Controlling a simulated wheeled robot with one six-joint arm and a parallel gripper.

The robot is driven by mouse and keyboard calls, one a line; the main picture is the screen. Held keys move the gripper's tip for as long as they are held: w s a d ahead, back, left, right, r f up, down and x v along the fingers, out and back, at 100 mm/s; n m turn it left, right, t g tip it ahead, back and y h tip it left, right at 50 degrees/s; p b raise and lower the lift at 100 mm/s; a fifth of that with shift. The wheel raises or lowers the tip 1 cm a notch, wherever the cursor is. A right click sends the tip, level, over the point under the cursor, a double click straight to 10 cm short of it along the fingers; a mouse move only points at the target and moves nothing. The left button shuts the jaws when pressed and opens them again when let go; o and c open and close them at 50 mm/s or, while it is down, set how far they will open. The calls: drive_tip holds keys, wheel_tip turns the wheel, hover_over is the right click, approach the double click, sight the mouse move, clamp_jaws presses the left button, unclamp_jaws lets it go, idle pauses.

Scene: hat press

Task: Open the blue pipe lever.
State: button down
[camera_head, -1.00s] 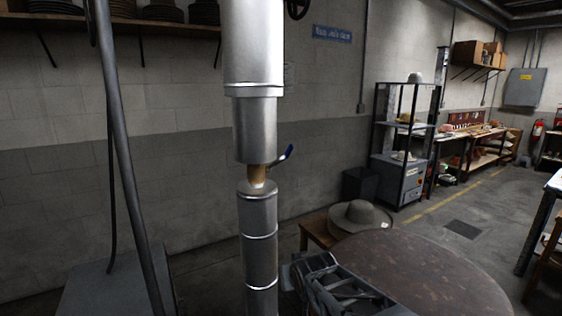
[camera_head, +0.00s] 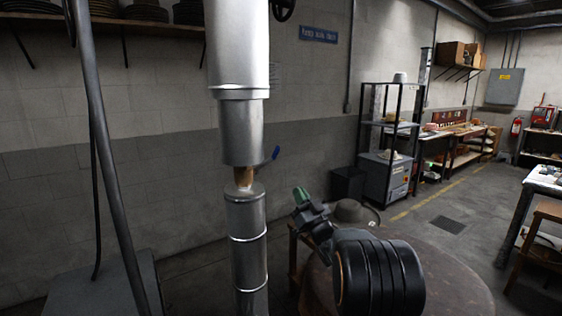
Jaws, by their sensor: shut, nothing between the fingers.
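The blue pipe lever (camera_head: 275,153) sticks out up and to the right from the brass-coloured fitting (camera_head: 243,177). The fitting sits in the gap between the upper and lower parts of the grey metal pipe (camera_head: 247,230). The lever's inner end is partly hidden behind the pipe. My gripper (camera_head: 301,194), with green at its tips, is below and to the right of the lever in the picture. It is shut, holds nothing and shows clear of the lever.
A round dark table (camera_head: 455,283) stands at the lower right, behind my arm. A slanting dark pole (camera_head: 108,170) stands at the left. A shelf rack (camera_head: 390,135) is further back.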

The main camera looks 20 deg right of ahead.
drive_tip(key=p+x, duration=0.5)
drive_tip(key=x, duration=0.8)
